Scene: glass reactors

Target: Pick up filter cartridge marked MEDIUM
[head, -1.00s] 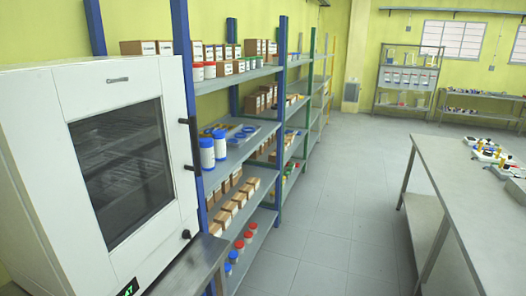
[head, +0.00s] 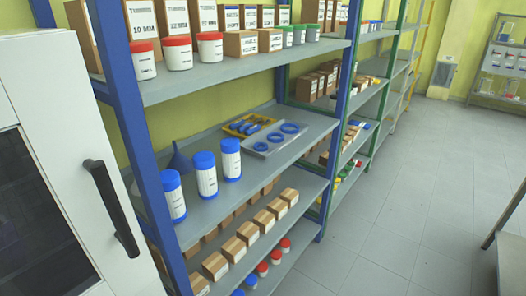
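No marking MEDIUM is readable here, and I cannot tell which thing is the filter cartridge. On the middle shelf (head: 255,168) stand three upright white cylinders with blue tops: a left one (head: 172,197), a middle one (head: 206,176) and a right one (head: 231,161). My gripper is not in view.
A white cabinet (head: 60,110) with a black handle (head: 112,208) stands close at the left. The upper shelf holds white jars with red lids (head: 177,54) and cartons (head: 240,43). A tray with blue rings (head: 275,140) lies on the middle shelf. The grey floor (head: 400,200) at right is clear.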

